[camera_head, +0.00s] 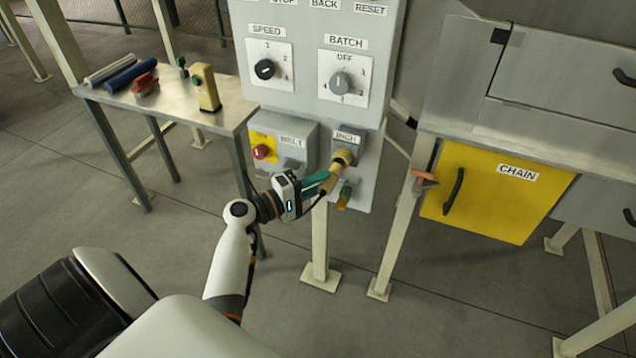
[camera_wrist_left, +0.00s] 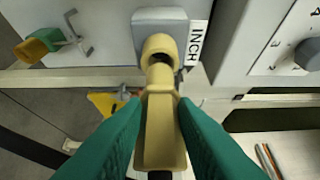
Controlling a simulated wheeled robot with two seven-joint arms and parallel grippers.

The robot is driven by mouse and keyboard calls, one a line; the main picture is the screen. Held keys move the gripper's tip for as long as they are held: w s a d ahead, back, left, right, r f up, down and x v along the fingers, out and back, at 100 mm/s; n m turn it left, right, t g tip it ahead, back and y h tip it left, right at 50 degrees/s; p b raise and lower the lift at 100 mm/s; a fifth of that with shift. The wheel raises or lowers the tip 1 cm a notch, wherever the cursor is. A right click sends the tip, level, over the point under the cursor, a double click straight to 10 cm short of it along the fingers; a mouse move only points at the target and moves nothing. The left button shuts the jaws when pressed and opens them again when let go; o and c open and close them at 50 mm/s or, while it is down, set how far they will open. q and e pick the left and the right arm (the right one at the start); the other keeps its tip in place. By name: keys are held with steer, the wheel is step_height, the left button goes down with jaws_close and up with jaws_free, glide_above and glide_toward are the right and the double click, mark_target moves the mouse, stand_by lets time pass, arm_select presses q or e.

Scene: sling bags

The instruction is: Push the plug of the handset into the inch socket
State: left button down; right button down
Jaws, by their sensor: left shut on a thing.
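My left gripper (camera_head: 326,180) is shut on the tan handset (camera_wrist_left: 160,130), between its two teal fingers (camera_wrist_left: 160,125). In the left wrist view the handset's narrow front end points at a tan round collar (camera_wrist_left: 158,45) against the grey inch socket (camera_wrist_left: 172,20), labelled INCH. A dark gap shows inside the collar, around the narrow end. I cannot tell whether the collar belongs to the plug or the socket, nor how deep the plug sits. In the head view the inch socket (camera_head: 349,137) is on the panel's lower right, with the gripper just below left. My right gripper is not in view.
A green-and-yellow piece (camera_head: 344,195) hangs by a hook below the socket. The belt box (camera_head: 291,130) with its red button (camera_head: 261,152) is left of it.

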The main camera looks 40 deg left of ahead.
arm_select(q)
steer(key=shift+w, duration=0.15)
stand_by(0.4)
steer(key=shift+w+a+b, duration=0.25)
steer(key=shift+w+b, duration=0.25)
steer(key=shift+w, duration=0.45)
steer(key=shift+w+a+b, duration=0.25)
steer(key=shift+w+b, duration=0.25)
steer(key=shift+w, duration=0.4)
steer(key=shift+w, duration=0.1)
steer(key=c, duration=1.5)
jaws_free()
steer(key=shift+w, duration=0.1)
steer(key=o, duration=0.4)
